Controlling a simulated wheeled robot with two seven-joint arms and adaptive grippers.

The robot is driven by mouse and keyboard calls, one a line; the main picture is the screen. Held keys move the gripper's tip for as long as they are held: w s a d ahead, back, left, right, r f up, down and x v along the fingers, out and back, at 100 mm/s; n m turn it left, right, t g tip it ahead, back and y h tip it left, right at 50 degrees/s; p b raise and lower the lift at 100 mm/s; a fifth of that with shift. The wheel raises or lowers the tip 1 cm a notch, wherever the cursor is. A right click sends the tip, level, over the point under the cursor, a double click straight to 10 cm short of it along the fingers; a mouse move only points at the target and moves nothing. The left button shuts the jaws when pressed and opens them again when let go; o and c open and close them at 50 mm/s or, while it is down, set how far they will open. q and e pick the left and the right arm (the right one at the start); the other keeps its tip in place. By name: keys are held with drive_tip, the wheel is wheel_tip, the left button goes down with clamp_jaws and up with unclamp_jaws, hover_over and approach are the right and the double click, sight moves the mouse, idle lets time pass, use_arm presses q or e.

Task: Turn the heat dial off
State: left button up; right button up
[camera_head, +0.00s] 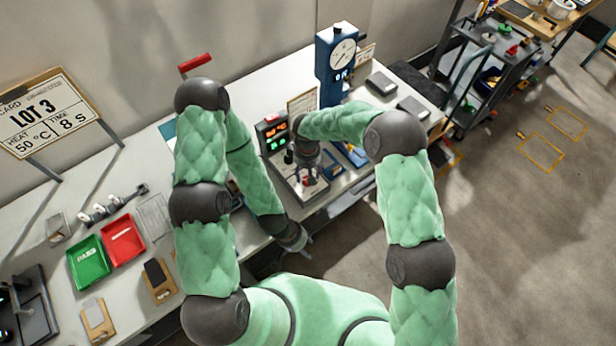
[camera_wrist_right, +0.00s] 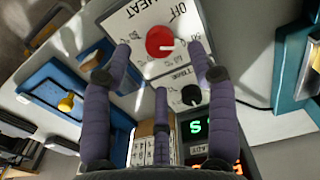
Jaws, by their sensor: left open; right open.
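The red heat dial (camera_wrist_right: 158,40) sits on a white panel (camera_wrist_right: 130,62) lettered HEAT and OFF, with its white pointer mark toward the right of the wrist view, near the 50 label. It also shows small in the head view (camera_head: 306,182). My right gripper (camera_wrist_right: 160,58) is open above the panel, its fingers spread around the dial's sides; I cannot tell whether they touch it. In the head view my right gripper (camera_head: 307,172) hides part of the panel. My left gripper (camera_head: 304,246) is open and empty at the table's front edge.
A black time dial (camera_wrist_right: 191,95) and a lit display (camera_wrist_right: 195,128) lie beside the heat dial. A blue gauge stand (camera_head: 337,62) stands behind. Green (camera_head: 88,262) and red (camera_head: 123,240) trays and a LOT 3 card (camera_head: 42,112) are at left.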

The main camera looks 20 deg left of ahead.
drive_tip(key=shift+f, duration=2.6)
drive_tip(key=c, duration=1.1)
